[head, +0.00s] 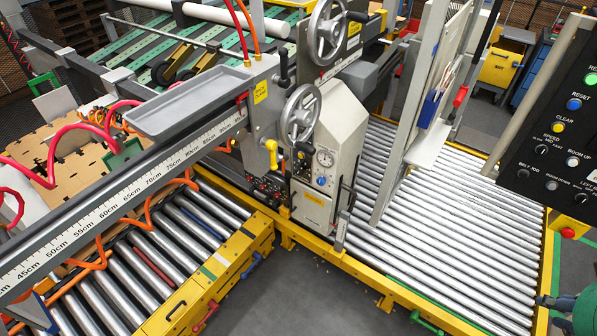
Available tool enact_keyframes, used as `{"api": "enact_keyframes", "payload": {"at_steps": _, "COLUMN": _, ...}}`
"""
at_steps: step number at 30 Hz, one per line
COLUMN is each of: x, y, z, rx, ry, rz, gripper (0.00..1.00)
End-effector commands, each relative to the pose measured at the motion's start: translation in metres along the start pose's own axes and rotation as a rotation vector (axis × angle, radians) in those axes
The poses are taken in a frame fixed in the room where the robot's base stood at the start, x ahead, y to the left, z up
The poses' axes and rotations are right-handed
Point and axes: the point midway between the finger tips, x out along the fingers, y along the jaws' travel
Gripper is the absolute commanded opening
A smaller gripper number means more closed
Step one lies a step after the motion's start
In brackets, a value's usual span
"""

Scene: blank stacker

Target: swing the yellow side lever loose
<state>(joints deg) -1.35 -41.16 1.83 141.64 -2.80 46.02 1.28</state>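A short yellow lever (272,153) sits on the side of the grey machine housing (334,125). It is at the left of the housing, just below and left of the lower handwheel (300,114). Its grip points roughly downward. I cannot tell whether it is locked or loose. My gripper is not in view, and nothing is seen touching the lever.
A ruler-marked beam (150,180) with a grey tray (190,105) reaches left from the housing. Roller conveyors (440,220) lie right and left, edged by yellow rails. A black control panel (560,130) stands at right. Grey floor (300,295) is clear at bottom centre.

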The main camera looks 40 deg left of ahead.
Motion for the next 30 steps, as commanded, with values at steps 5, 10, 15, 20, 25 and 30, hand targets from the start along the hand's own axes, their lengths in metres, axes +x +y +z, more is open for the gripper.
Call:
{"api": "enact_keyframes", "payload": {"at_steps": 5, "x": 0.032, "y": -0.006, "z": -0.057, "rx": -0.070, "ry": 0.113, "rz": 0.024, "gripper": 0.21}}
{"api": "enact_keyframes", "payload": {"at_steps": 10, "x": 0.068, "y": -0.034, "z": -0.128, "rx": -0.174, "ry": 0.271, "rz": 0.014, "gripper": 0.21}}
{"api": "enact_keyframes", "payload": {"at_steps": 15, "x": 0.102, "y": -0.087, "z": -0.189, "rx": -0.291, "ry": 0.431, "rz": -0.050, "gripper": 0.21}}
{"api": "enact_keyframes", "payload": {"at_steps": 20, "x": 0.131, "y": -0.158, "z": -0.228, "rx": -0.403, "ry": 0.572, "rz": -0.163, "gripper": 0.21}}
{"api": "enact_keyframes", "payload": {"at_steps": 25, "x": 0.156, "y": -0.248, "z": -0.243, "rx": -0.518, "ry": 0.698, "rz": -0.335, "gripper": 0.21}}
{"api": "enact_keyframes", "payload": {"at_steps": 30, "x": 0.172, "y": -0.344, "z": -0.228, "rx": -0.619, "ry": 0.796, "rz": -0.558, "gripper": 0.21}}
